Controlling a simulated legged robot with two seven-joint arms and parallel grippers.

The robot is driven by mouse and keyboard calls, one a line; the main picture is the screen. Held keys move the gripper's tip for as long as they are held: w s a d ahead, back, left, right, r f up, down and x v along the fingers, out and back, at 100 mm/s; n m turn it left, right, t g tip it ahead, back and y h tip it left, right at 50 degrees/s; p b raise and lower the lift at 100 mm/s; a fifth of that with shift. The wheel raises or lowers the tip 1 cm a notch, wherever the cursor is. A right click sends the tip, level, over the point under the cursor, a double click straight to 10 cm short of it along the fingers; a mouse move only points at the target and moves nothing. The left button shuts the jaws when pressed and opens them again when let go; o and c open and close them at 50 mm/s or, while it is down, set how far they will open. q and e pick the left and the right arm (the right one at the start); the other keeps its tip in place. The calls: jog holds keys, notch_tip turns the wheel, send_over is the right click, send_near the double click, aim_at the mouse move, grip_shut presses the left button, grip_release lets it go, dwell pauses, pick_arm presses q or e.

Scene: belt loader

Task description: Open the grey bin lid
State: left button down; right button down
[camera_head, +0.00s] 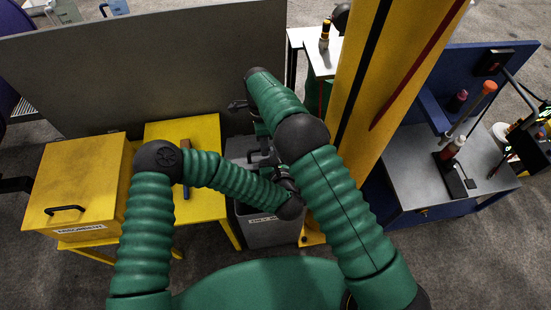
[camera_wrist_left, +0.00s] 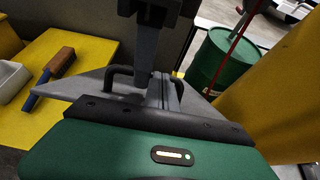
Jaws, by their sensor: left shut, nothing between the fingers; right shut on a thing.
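The grey bin (camera_head: 272,232) stands below my arms in the head view, with a label on its front. Its grey lid (camera_head: 236,150) is tilted up at the back of the bin, with a black handle (camera_head: 262,155); the lid shows in the left wrist view (camera_wrist_left: 75,85) too. My left gripper (camera_head: 284,180) is shut and empty, low over the bin beside the lid, partly hidden by my arm. My right gripper (camera_head: 260,132) is at the lid's upper part and is shut on it, though my arm hides most of the contact.
A yellow bin (camera_head: 75,180) with a black handle stands at the left. A brush (camera_head: 186,175) lies on a yellow table (camera_head: 208,205). A yellow post (camera_head: 390,90) rises close on the right. A grey panel (camera_head: 150,70) is behind. A green drum (camera_wrist_left: 215,60) stands beyond.

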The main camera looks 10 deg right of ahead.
pick_arm(q)
jog(key=shift+w, duration=0.1)
pick_arm(e)
jog(key=shift+w+f, duration=0.15)
jog(key=shift+w, duration=0.05)
jog(key=c, duration=1.7)
grip_release()
jog(key=shift+w+f, duration=0.1)
pick_arm(q)
jog(key=shift+w+a+f, duration=0.1)
jog(key=shift+w, duration=0.1)
pick_arm(e)
jog(key=shift+o, duration=1.1)
jog(key=shift+w, duration=0.1)
pick_arm(q)
jog(key=shift+a, duration=0.1)
pick_arm(e)
jog(key=shift+a, duration=0.15)
